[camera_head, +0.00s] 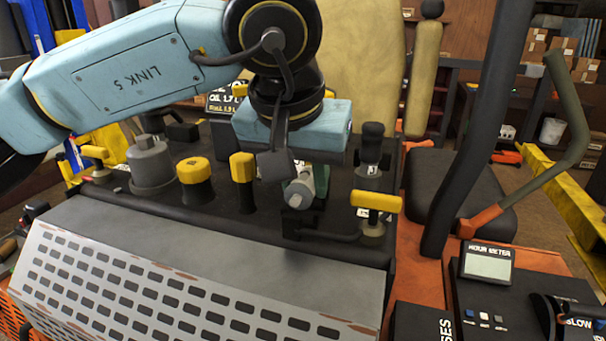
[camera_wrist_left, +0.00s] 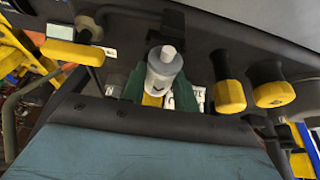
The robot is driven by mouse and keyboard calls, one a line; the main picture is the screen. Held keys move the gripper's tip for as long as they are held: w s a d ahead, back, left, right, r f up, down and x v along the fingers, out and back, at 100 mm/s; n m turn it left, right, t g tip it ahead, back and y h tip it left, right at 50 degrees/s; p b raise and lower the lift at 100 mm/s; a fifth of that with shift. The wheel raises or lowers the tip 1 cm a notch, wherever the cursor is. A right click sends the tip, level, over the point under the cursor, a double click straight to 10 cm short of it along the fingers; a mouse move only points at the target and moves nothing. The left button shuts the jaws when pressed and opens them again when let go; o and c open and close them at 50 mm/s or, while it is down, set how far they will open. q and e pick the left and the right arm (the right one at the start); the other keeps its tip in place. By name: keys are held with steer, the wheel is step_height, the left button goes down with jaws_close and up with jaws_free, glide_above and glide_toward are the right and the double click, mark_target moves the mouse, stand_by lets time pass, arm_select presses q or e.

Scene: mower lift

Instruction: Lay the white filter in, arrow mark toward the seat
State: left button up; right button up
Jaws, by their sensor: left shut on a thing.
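The white filter (camera_head: 300,190) is a small light cylinder with a narrower end. My left gripper (camera_head: 306,182) is shut on it above the dark engine deck, its body hiding part of the filter. In the left wrist view the filter (camera_wrist_left: 164,72) sits between the green fingers of the left gripper (camera_wrist_left: 158,92), its narrow end pointing away from the wrist. A small dark mark shows on its side; I cannot tell its direction. A dark bracket (camera_head: 297,223) is just below the filter; whether they touch is unclear. The black seat (camera_head: 455,185) is to the right. My right gripper is out of view.
Yellow-topped caps (camera_head: 194,171) and a grey canister (camera_head: 150,163) stand left of the gripper. The perforated grey cover (camera_head: 200,275) lies in front, the hour meter (camera_head: 487,263) at lower right.

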arm_select(q)
steer(key=shift+f+b, duration=0.8)
steer(key=shift+f, duration=0.25)
steer(key=o, duration=1)
steer(key=shift+r, duration=0.15)
step_height(320, 180, up, 8)
steer(key=p, duration=0.5)
steer(key=shift+p, duration=0.35)
